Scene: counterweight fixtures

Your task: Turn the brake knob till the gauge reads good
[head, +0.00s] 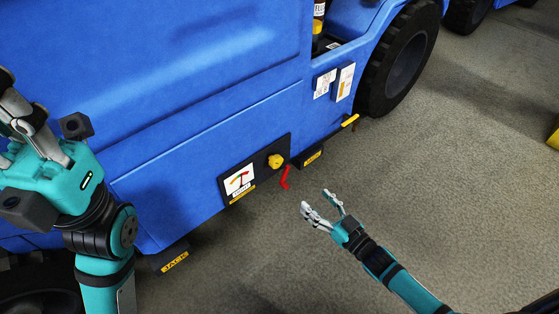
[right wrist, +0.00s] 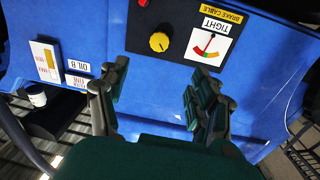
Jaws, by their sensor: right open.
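The brake gauge (head: 240,179) is a white dial with a coloured arc on a dark panel low on the blue vehicle. In the right wrist view the gauge (right wrist: 211,44) is upside down, with a "TIGHT" word and a yellow "BRAKE CABLE" label. My right gripper (head: 322,200) is open and empty, apart from the knob. My left gripper (head: 22,125) is at the left edge, partly cut off.
A red lever (head: 285,177) hangs beside the panel. Yellow "JACK" labels mark dark blocks (head: 172,259) under the body. White cards (head: 345,82) and a wheel (head: 402,62) are farther right. The grey floor (head: 440,170) around my right arm is clear.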

